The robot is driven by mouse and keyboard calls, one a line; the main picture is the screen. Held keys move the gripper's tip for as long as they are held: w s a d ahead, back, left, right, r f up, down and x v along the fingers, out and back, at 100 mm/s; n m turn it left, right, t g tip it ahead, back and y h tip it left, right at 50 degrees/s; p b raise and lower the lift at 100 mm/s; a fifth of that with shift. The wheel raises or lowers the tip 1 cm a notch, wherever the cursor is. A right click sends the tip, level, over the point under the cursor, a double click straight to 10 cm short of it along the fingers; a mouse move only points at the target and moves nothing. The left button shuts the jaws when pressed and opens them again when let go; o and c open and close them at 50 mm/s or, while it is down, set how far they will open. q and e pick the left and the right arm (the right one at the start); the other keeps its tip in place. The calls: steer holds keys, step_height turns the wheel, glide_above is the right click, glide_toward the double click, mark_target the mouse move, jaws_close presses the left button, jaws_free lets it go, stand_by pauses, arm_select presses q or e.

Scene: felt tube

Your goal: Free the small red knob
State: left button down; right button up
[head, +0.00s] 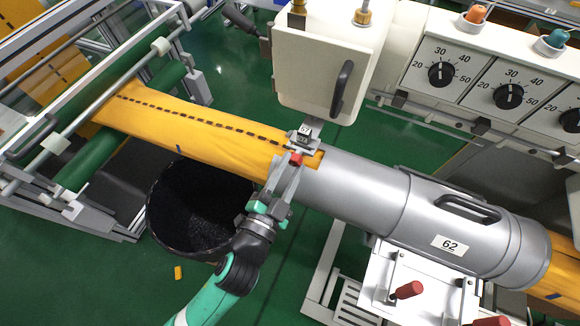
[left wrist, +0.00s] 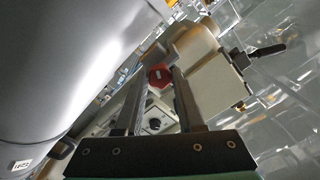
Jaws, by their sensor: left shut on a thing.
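In the left wrist view the red knob (left wrist: 160,76) shows between the two finger ends, with the grey tube filling the left side. The yellow felt (head: 210,125) with its dashed dark line runs into the tube mouth. My right gripper is not in view.
A black bin (head: 200,205) stands on the green floor below the felt. A white machine head (head: 328,65) hangs just above the knob. A panel with black dials (head: 441,74) is at upper right. Two red-handled clamps (head: 408,290) sit below the tube.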

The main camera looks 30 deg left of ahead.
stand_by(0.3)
arm_select(q)
steer(key=c, duration=0.5)
jaws_free()
steer(key=shift+s, duration=0.1)
steer(key=s, duration=1.1)
steer(key=shift+s+d, duration=0.25)
steer(key=shift+d, duration=0.15)
steer(key=shift+w+a, duration=0.1)
